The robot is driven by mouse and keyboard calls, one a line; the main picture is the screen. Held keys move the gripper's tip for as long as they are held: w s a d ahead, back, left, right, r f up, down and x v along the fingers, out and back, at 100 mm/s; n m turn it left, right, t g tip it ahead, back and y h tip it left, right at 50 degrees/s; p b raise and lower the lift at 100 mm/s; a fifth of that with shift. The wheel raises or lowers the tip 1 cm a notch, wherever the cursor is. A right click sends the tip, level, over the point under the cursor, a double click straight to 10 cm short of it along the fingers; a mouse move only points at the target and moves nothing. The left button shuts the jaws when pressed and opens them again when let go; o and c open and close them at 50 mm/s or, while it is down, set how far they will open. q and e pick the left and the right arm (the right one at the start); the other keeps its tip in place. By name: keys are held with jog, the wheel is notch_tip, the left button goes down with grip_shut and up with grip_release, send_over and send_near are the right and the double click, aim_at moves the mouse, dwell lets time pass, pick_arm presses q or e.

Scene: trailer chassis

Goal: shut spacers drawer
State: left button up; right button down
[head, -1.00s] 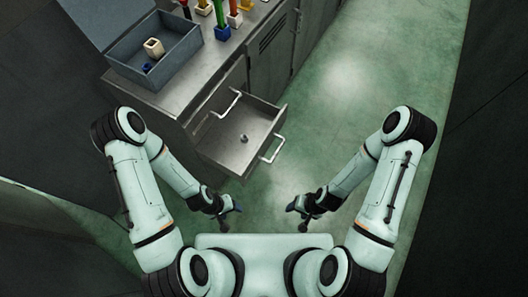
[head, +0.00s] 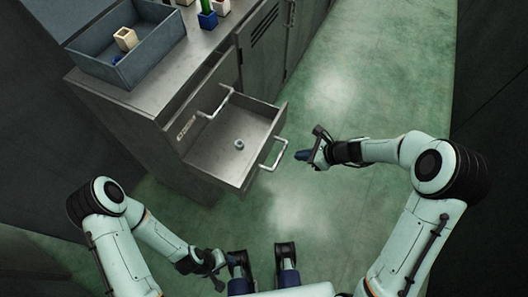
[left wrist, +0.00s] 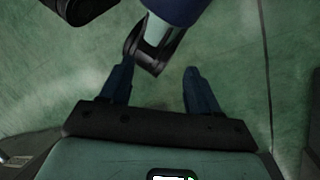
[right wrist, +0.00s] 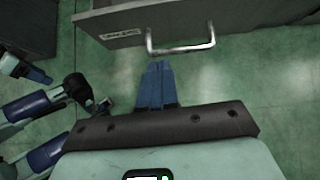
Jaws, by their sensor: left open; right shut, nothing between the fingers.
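A grey metal drawer (head: 210,158) stands pulled out from the cabinet, with a bar handle (head: 275,156) on its front. A small round metal part (head: 239,144) lies inside it. In the right wrist view the drawer front (right wrist: 150,20) shows a small label, too small to read, and the handle (right wrist: 182,46). My right gripper (head: 303,155) is shut and empty, just off the handle's outer side, apart from it in the head view. My left gripper (head: 228,268) is low near my base, away from the drawer; its open, empty fingers show in the left wrist view (left wrist: 160,85).
Another handle (head: 216,103) is on the cabinet face above the open drawer. A blue-grey bin (head: 105,72) with a few small parts and several small coloured blocks stand on the cabinet top (head: 185,75). The green floor (head: 345,90) right of the drawer is clear.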

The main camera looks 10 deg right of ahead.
aim_at(263, 148)
jog(key=x, duration=0.3)
jog(key=b+x, duration=0.1)
jog(key=x, duration=0.2)
jog(key=w+r+b+x, duration=0.1)
jog(key=x, duration=0.3)
jog(key=shift+w+a+f, duration=0.15)
jog(key=shift+a, duration=0.05)
jog(key=shift+w+a+r, duration=0.25)
jog(key=shift+w+a, duration=0.5)
jog(key=shift+a, duration=0.3)
jog(key=shift+w+a, duration=0.35)
jog(key=shift+a, duration=0.1)
jog(key=shift+a, duration=0.15)
